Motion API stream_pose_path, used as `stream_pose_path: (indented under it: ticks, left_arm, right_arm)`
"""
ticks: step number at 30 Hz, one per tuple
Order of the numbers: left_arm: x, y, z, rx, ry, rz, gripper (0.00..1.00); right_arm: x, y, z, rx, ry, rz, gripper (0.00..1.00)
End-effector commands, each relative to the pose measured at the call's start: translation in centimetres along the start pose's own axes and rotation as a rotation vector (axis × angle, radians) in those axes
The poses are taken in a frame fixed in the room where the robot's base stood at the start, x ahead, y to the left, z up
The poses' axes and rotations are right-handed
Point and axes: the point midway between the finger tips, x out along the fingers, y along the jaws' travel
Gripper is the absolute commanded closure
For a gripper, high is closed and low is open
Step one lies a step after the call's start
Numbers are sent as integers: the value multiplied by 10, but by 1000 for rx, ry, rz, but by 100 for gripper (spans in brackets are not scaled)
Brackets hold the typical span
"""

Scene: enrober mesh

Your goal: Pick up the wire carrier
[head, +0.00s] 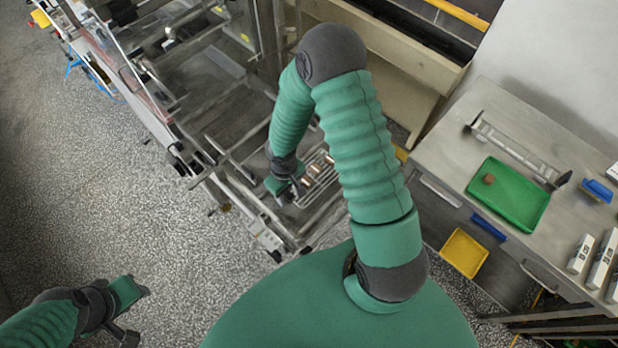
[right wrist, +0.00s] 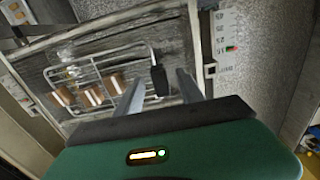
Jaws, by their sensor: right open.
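The wire carrier (head: 318,176) is a flat wire rack with several small brown and white pieces on it, lying in the machine frame in the head view. In the right wrist view the wire carrier (right wrist: 112,66) has a black handle (right wrist: 158,76) at its right end. My right gripper (head: 284,190) is open at the carrier's near left end. In the right wrist view its two fingers (right wrist: 160,92) stand apart, with the black handle beyond and between them; contact cannot be told. My left gripper (head: 128,310) is at the lower left, away from the carrier; its jaws are unclear.
The machine's metal frame (head: 262,228) surrounds the carrier. At right, a steel table (head: 450,150) bears a green tray (head: 519,208) with a brown piece, a blue object (head: 597,190) and white blocks (head: 603,258). A yellow bin (head: 464,253) sits below. The speckled floor at left is clear.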

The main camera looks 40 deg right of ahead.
Motion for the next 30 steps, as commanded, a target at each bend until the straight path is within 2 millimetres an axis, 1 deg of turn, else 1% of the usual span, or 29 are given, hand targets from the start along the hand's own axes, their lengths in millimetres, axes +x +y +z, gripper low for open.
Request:
stream_pose_path:
  ticks: [1, 3, 8, 11, 19, 30]
  left_arm:
    - [0, 0, 0, 0, -1, 0, 64]
    - [0, 0, 0, 0, -1, 0, 64]
    - [0, 0, 0, 0, -1, 0, 64]
    - [0, 0, 0, 0, -1, 0, 64]
    - [0, 0, 0, 0, -1, 0, 64]
    - [0, 0, 0, 0, -1, 0, 64]
  right_arm:
    - [6, -1, 0, -3, -2, -1, 55]
    - [10, 0, -1, -1, -2, 1, 55]
    - [11, 0, -2, 0, -1, 1, 55]
    - [11, 0, -2, 0, -1, 1, 65]
    - [10, 0, -1, 0, 0, 1, 100]
    - [10, 0, -2, 0, 0, 1, 100]
